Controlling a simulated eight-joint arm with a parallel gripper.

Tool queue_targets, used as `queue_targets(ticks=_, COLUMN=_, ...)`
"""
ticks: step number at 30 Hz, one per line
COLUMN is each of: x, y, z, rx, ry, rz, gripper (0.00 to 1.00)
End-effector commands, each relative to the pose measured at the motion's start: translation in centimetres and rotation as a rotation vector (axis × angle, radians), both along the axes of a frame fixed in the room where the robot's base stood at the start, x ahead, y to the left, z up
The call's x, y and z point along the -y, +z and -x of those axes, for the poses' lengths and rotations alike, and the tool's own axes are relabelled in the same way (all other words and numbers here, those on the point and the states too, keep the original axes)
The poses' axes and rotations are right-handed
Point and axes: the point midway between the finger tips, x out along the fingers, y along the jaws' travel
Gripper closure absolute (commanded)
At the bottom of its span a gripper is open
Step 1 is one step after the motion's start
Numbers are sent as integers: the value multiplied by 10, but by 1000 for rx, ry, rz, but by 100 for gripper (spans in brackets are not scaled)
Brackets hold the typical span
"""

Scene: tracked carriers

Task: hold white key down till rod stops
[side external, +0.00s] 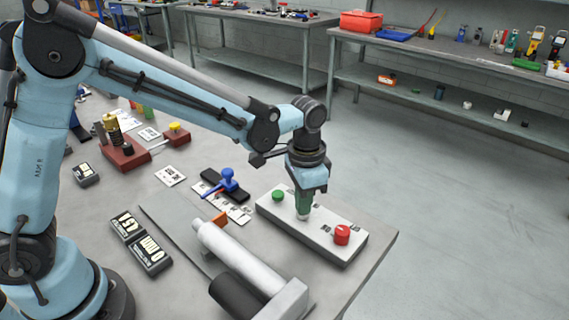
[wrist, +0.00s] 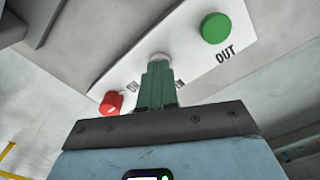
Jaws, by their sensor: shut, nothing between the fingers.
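A pale control box (side external: 330,243) lies near the table's front right corner. It carries a green key (side external: 278,195), a red key (side external: 342,234) and, between them, a white key (side external: 303,216). The wrist view shows the white key (wrist: 160,57), the green key (wrist: 215,28) beside the word OUT, and the red key (wrist: 111,103). My gripper (side external: 304,211) points down with its green fingers shut and empty, tips at the white key. I cannot tell whether the key is pressed. A pale cylinder-shaped actuator (side external: 240,257) lies left of the box; its rod end (side external: 199,224) points to the back left.
A blue-handled clamp (side external: 228,180) and an orange block (side external: 220,218) stand behind the actuator. Two dark labelled blocks (side external: 150,254) lie to its left. A red-brown fixture (side external: 125,155) stands farther back. Open floor lies beyond the table's right edge.

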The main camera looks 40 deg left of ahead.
Motion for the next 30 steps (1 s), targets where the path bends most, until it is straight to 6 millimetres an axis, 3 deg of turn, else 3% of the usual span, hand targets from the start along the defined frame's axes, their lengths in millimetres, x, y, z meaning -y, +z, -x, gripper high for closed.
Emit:
queue_targets(ticks=7, x=0, y=3, z=0, rx=-1, ry=0, rz=0, gripper=100)
queue_targets(ticks=30, x=0, y=44, z=0, rx=0, ry=0, rz=0, gripper=100)
